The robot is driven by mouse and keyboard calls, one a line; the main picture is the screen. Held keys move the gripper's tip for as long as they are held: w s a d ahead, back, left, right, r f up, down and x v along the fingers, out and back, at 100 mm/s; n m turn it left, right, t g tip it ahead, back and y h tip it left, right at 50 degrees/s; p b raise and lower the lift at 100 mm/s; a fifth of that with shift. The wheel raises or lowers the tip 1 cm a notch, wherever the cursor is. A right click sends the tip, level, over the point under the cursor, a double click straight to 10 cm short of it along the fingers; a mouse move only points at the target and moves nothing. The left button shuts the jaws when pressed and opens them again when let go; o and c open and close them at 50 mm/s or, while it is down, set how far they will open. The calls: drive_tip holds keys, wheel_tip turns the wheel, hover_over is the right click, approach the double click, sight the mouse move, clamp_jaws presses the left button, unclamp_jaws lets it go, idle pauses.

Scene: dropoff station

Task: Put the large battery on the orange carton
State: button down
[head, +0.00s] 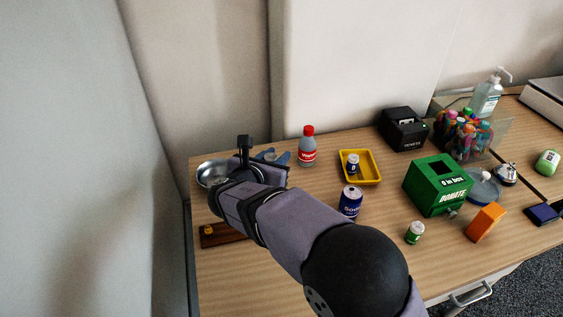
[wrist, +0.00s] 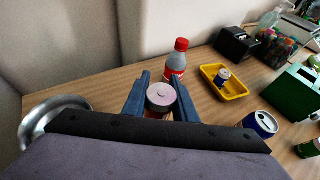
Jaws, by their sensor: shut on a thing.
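My gripper (wrist: 161,98) is shut on a short cylinder with a pale pink end and a dark rim, which looks like the large battery (wrist: 160,96). It stands roughly upright between the two blue fingers in the wrist view. In the head view the fingers (head: 283,157) show at the back left of the desk, and my arm hides most of what they hold. The orange carton (head: 486,222) lies at the front right of the desk, far from my gripper, beside the green donation box. It is outside the wrist view.
A red-capped bottle (head: 307,147) stands just right of my gripper. A yellow tray (head: 376,179) with a small blue cylinder, a blue can (head: 350,202), a green donation box (head: 423,198) and a small green cylinder (head: 414,232) lie between gripper and carton. A metal bowl (head: 203,174) is left.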

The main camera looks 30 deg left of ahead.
sight(487, 218)
drive_tip(key=shift+w, duration=0.1)
drive_tip(key=w+d+r+m+h, duration=0.2)
drive_tip(key=w+d, duration=0.4)
drive_tip(key=d, duration=0.4)
drive_tip(key=w+d+r+m+h, duration=0.25)
drive_tip(key=w+d, duration=0.35)
drive_tip(key=d, duration=0.3)
drive_tip(key=w+d+r+m+h, duration=0.1)
drive_tip(key=w+d+m+h, duration=0.15)
drive_tip(key=w+d, duration=0.55)
drive_tip(key=d+r+m+g+h, duration=0.2)
drive_tip(key=d, duration=0.8)
drive_tip(key=d+r+m+g+h, duration=0.1)
drive_tip(key=d+r+h, duration=0.1)
drive_tip(key=d, duration=0.9)
drive_tip(key=s+d+m+g+h, duration=0.2)
drive_tip(key=s+d+m+g, duration=0.1)
drive_tip(key=s+d, duration=0.4)
wheel_tip(487, 218, down, 9)
drive_tip(key=b, duration=0.1)
drive_tip(key=shift+w+d+b, duration=0.35)
drive_tip(key=shift+w+d, duration=0.1)
drive_tip(key=shift+f, duration=0.3)
